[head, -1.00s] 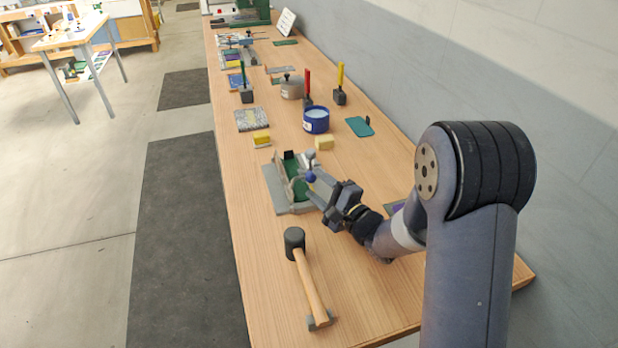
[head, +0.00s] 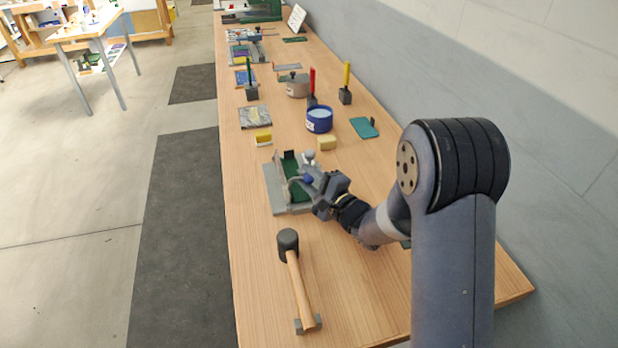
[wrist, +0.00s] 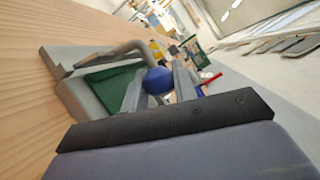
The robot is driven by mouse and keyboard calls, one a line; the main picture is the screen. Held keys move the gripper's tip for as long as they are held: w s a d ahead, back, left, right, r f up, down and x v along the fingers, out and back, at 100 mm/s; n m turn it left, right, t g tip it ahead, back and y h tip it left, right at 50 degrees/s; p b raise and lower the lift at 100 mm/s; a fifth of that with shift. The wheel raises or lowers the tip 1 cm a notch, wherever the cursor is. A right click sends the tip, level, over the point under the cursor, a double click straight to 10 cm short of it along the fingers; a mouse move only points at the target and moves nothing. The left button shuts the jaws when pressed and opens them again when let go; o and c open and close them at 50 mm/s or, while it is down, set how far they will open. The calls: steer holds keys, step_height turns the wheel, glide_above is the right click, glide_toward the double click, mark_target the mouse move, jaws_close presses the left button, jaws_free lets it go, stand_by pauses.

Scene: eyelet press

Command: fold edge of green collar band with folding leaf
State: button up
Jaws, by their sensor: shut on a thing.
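The folding jig (head: 275,186) is a grey plate with a raised bed, near the middle of the bench. A green piece, which looks like the collar band (head: 297,190), lies in the bed; it also shows in the wrist view (wrist: 108,88). A bent grey bar (wrist: 118,50) rises over the bed and ends in a blue ball knob (wrist: 158,80). My gripper (wrist: 160,88) is shut on the blue knob, one finger on each side. In the head view my gripper (head: 316,182) hides part of the jig's right side. Whether the band's edge is folded cannot be told.
A mallet (head: 297,280) lies in front of the jig. A wall runs along the bench's right side. The bench left of the mallet is clear.

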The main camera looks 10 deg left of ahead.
jaws_close()
steer(key=shift+w+d+f+b, duration=0.15)
steer(key=shift+d+f+b, duration=0.2)
steer(key=shift+f+b, duration=0.1)
steer(key=o, duration=0.8)
jaws_free()
steer(key=shift+r, duration=0.1)
steer(key=b+v, duration=0.1)
steer(key=v, duration=0.9)
steer(key=shift+s+d, duration=0.25)
steer(key=shift+s, duration=0.05)
